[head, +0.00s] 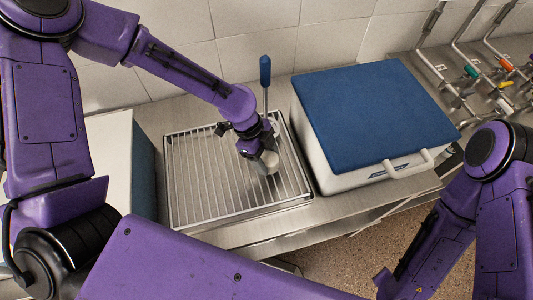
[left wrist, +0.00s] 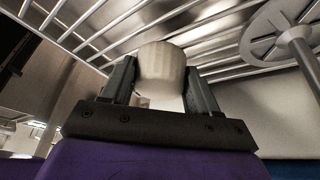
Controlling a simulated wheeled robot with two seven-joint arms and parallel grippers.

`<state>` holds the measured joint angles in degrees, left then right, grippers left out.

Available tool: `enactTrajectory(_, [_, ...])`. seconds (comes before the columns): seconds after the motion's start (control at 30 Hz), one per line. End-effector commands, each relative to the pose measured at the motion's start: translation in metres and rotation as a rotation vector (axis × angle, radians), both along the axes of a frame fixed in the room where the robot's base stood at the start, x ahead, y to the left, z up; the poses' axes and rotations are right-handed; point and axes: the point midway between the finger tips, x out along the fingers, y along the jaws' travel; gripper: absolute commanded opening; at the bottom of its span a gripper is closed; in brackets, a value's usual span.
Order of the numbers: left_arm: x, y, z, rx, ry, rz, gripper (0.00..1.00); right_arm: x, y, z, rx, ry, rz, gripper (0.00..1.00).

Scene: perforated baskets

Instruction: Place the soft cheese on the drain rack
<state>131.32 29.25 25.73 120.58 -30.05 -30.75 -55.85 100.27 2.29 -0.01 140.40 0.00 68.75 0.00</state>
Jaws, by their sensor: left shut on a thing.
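The soft cheese is a small off-white cylinder (head: 270,163), held over the right part of the drain rack. My left gripper (head: 262,158) is shut on it. In the left wrist view the cheese (left wrist: 161,68) sits between the two dark fingers (left wrist: 160,88), with the rack's bars (left wrist: 95,38) close beyond it. I cannot tell whether the cheese touches the bars. The drain rack (head: 195,185) is a metal wire grid on the steel counter. My right arm is at the right of the head view, but its gripper does not show.
A tool with a blue handle (head: 265,72) stands upright just behind my left gripper; a round slotted disc (left wrist: 278,30) shows in the left wrist view. A blue-lidded white box (head: 365,110) stands right of the rack. A pale box (head: 110,160) is left. The rack's left part is clear.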

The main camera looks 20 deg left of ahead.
Motion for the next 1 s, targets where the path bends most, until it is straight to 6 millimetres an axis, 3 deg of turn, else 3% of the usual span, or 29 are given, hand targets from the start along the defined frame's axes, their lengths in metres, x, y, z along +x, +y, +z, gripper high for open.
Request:
enactTrajectory(0.37, [0.000, 0.000, -0.006, -0.001, -0.001, 0.000, 0.27, 0.000, 0.000, -0.002, 0.000, 0.000, 0.000, 0.43])
enactTrajectory(0.4, [0.000, 0.000, -0.005, -0.001, -0.001, 0.000, 0.70, 0.000, 0.000, -0.002, 0.000, 0.000, 0.000, 0.43])
enactTrajectory(0.47, [0.000, 0.000, -0.005, -0.001, -0.001, 0.000, 0.85, 0.000, 0.000, -0.001, 0.000, 0.000, 0.000, 0.43])
enactTrajectory(0.77, [0.000, 0.000, -0.002, -0.001, -0.002, 0.001, 0.85, 0.000, 0.000, 0.000, 0.000, 0.000, 0.000, 0.43])
enactTrajectory(0.87, [0.002, 0.003, 0.007, -0.002, -0.005, 0.003, 0.85, 0.000, 0.000, -0.002, 0.000, 0.000, 0.000, 0.43])
enactTrajectory(1.0, [0.005, 0.016, 0.039, -0.004, -0.008, 0.003, 0.85, 0.000, 0.000, -0.008, 0.000, 0.000, 0.000, 0.43])
